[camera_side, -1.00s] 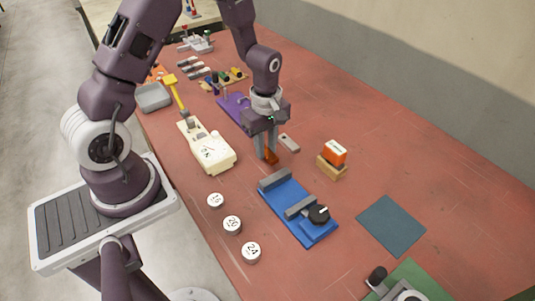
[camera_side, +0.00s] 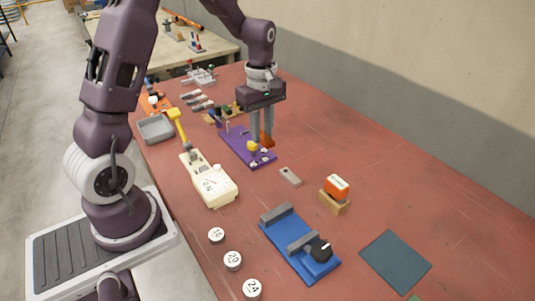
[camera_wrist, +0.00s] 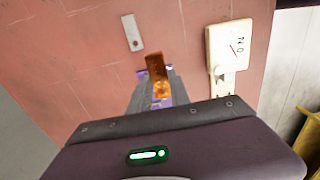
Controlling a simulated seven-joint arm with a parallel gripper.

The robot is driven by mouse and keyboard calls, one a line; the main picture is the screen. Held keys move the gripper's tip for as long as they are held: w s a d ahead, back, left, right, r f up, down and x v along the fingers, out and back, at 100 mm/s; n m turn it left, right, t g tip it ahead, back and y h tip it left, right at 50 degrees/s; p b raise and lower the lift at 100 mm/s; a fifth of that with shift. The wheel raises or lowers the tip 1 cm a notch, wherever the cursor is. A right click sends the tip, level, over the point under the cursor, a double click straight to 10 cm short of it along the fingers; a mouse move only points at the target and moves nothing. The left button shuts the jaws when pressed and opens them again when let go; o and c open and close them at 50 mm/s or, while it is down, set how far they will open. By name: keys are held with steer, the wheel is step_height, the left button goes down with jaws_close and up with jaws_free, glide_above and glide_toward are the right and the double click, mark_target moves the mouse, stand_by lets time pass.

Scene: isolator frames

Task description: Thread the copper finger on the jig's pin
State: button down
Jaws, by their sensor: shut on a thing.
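The copper finger (camera_side: 267,139) is an orange-brown strip held between the tips of my gripper (camera_side: 262,138), which is shut on it. It hangs over or just beside the far right edge of the purple jig (camera_side: 237,143); the height gap cannot be told. A yellow piece (camera_side: 252,147) sits on the jig's near half, beside my fingertips. The jig's pin cannot be made out. In the wrist view the copper finger (camera_wrist: 156,72) sticks out past my gripper (camera_wrist: 157,88), and only small purple patches of the jig show behind the fingers.
A cream meter (camera_side: 212,184) stands left of the jig. A small grey plate (camera_side: 290,177) and an orange block on a wooden stand (camera_side: 333,203) lie to the right. A blue fixture (camera_side: 285,238) is in front. The red table right of the jig is mostly clear.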

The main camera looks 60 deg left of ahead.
steer(key=w+a+r, duration=0.1)
steer(key=a, duration=0.8)
steer(key=r, duration=0.1)
glide_above(231, 136)
steer(key=shift+r, duration=0.15)
steer(key=shift+f, duration=2.9)
steer(key=shift+d+f, duration=0.1)
steer(key=shift+f, duration=2.65)
steer(key=c, duration=1.1)
jaws_free()
